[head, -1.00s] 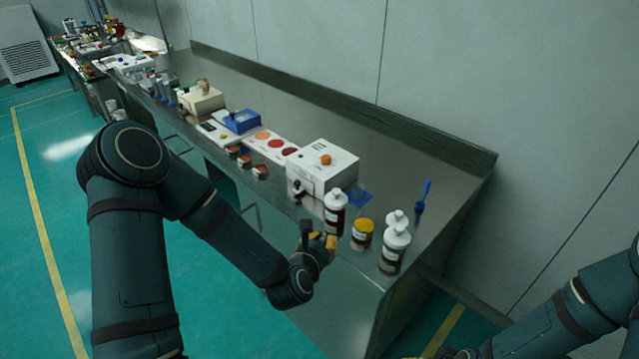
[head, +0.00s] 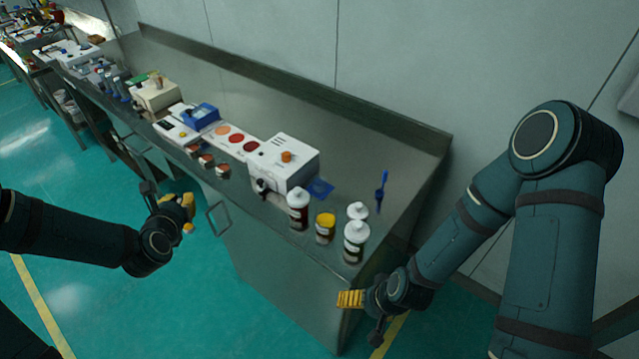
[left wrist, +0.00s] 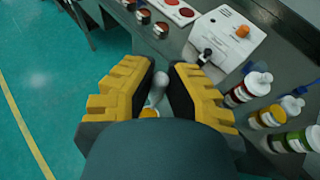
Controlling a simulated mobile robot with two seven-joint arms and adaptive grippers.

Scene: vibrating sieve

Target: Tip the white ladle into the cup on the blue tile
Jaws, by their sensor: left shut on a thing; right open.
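My left gripper (head: 186,212) is off the front of the bench, left of the white machine. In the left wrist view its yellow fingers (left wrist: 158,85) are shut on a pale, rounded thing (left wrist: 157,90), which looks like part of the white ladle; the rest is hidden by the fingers. A flat blue tile (head: 321,188) lies on the bench at the right side of the white machine. I cannot make out a cup on it. My right gripper (head: 350,299) is open and empty, low in front of the bench's right end.
The white machine (head: 284,163) with an orange knob stands on the bench (head: 270,110). A dark red bottle (head: 298,210), a yellow-lidded jar (head: 325,228) and a white-capped bottle (head: 355,243) stand by the front right edge. Small red-topped pots (head: 206,162) line the front edge.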

